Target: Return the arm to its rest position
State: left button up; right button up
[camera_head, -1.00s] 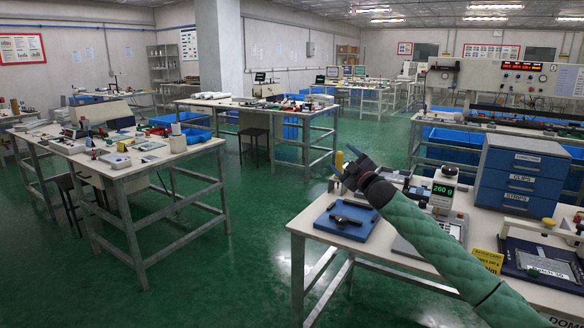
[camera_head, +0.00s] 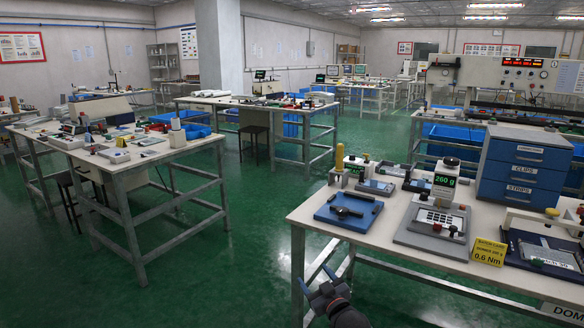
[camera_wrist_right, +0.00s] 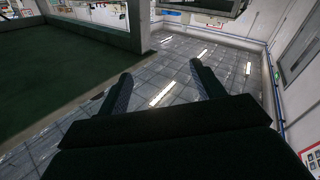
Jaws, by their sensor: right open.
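My right gripper (camera_head: 325,283) is low at the bottom of the head view, in front of the near workbench's (camera_head: 385,245) left front edge and below its top. Its two fingers are apart with nothing between them. In the right wrist view the same open fingers (camera_wrist_right: 160,95) show dark against a tiled surface with bright light strips. Most of the right arm is out of the head view; only a dark part shows at the bottom edge. My left gripper does not show.
Green floor (camera_head: 230,270) is clear to the left.

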jog(key=s+a+f+m+g+h+b, duration=0.2)
jog(key=s+f+m+g+h+b, duration=0.3)
jog(key=s+f, duration=3.45)
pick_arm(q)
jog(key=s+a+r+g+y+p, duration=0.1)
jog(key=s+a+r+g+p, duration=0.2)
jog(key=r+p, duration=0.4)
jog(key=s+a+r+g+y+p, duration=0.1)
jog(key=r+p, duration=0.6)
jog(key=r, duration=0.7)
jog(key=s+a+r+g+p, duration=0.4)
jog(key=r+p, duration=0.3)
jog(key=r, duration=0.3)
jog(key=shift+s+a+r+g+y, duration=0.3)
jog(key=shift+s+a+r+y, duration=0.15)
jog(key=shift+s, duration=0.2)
pick_arm(e)
jog(key=s+d+r+g, duration=0.3)
jog(key=r, duration=0.8)
jog(key=s+d+r+g, duration=0.3)
jog(key=s+r, duration=0.1)
jog(key=r, duration=0.8)
jog(key=s+d+r+g+h, duration=0.1)
jog(key=s+d+r+g, duration=0.2)
jog(key=r, duration=0.9)
jog(key=shift+s+m, duration=0.2)
jog(key=shift+m, duration=0.1)
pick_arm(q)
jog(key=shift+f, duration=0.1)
